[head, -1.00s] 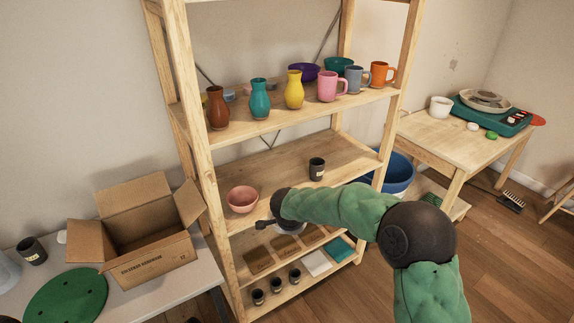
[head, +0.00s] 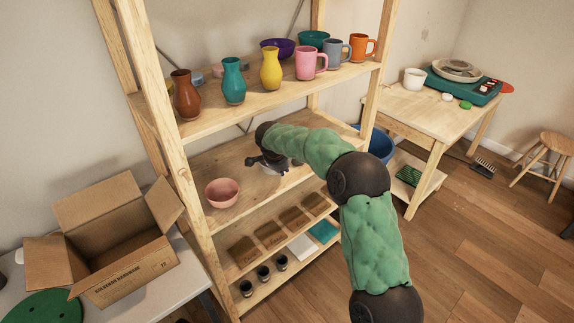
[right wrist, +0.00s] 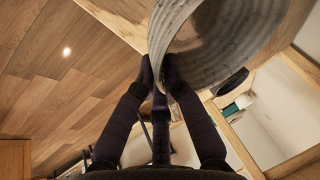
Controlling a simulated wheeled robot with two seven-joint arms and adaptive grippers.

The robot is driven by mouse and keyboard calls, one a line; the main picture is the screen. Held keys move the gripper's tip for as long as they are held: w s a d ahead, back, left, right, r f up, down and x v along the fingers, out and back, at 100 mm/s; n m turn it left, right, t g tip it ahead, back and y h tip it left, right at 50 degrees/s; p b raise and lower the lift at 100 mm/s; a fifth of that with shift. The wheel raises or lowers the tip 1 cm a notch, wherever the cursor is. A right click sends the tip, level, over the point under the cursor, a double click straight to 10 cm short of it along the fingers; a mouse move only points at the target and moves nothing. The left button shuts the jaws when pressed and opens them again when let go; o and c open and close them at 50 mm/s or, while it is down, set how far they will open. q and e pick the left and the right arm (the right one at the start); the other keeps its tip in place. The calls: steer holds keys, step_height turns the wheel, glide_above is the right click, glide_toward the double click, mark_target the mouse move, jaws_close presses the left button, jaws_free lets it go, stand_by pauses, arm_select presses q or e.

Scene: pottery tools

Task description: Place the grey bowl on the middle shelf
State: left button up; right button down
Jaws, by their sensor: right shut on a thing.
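The grey bowl (right wrist: 222,32) fills the top of the right wrist view. My right gripper (right wrist: 162,75) is shut on its rim. In the head view my right gripper (head: 268,162) is at the middle shelf (head: 240,150), right of the pink bowl (head: 222,192). My left gripper is not in view.
The upper shelf (head: 215,122) holds vases, mugs and bowls. Below are brown tiles (head: 270,234) and small dark cups (head: 264,273). A wooden post (head: 168,150) stands left of the pink bowl. An open cardboard box (head: 120,245) is at the left. Bare shelf shows behind my gripper.

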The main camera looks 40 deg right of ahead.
steer(key=shift+w+d, duration=0.9)
steer(key=shift+d, duration=0.3)
steer(key=shift+w+d+b, duration=0.45)
steer(key=shift+w+d, duration=0.25)
steer(key=shift+d, duration=0.3)
steer(key=shift+f+b, duration=0.35)
steer(key=shift+f, duration=0.4)
steer(key=c, duration=1.4)
jaws_free()
steer(key=shift+o, duration=0.2)
steer(key=shift+a, duration=0.1)
